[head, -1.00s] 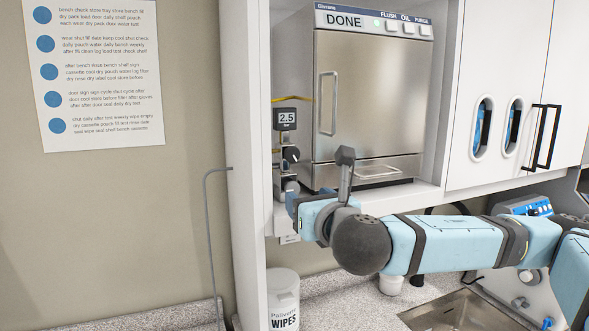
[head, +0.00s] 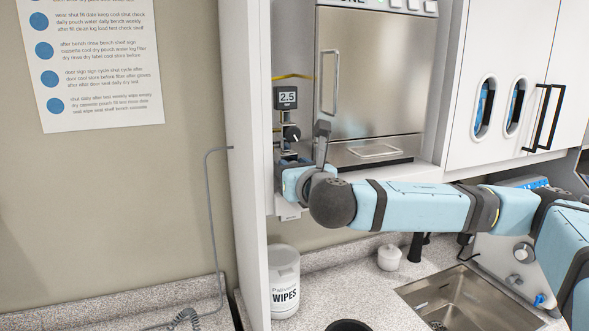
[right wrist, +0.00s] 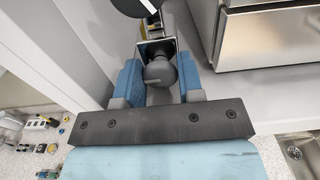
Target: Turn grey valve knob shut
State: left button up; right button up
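The grey valve knob (right wrist: 160,72) shows in the right wrist view as a rounded grey knob in front of a square plate. My right gripper (right wrist: 160,80) has its two blue fingers on either side of it, close along its edges; whether they press on it I cannot tell. In the head view my right gripper (head: 297,180) is at the lower end of the valve panel and hides the grey knob. A black knob with a white pointer (head: 291,132) sits above, under a gauge reading 2.5 (head: 287,98). My left gripper is not in view.
A steel autoclave (head: 368,80) with a vertical handle stands right of the panel. A white cabinet side wall (head: 245,150) is close on the left. Below are a wipes tub (head: 284,282), a small white pot (head: 389,257) and a sink (head: 465,305).

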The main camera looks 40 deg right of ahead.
dwell(0.3)
jog(key=shift+f+m+b, duration=0.15)
jog(key=shift+m+b, duration=0.3)
jog(key=shift+m, duration=0.55)
jog(key=m+b, duration=0.1)
jog(key=m, duration=0.1)
jog(key=shift+m, duration=1.2)
jog(key=m+b, duration=0.1)
jog(key=m, duration=0.3)
jog(key=shift+d+m+b, duration=0.1)
jog(key=shift+m+b, duration=0.2)
jog(key=shift+b, duration=0.05)
jog(key=m, duration=0.4)
jog(key=shift+b, duration=0.4)
jog(key=shift+m, duration=1.3)
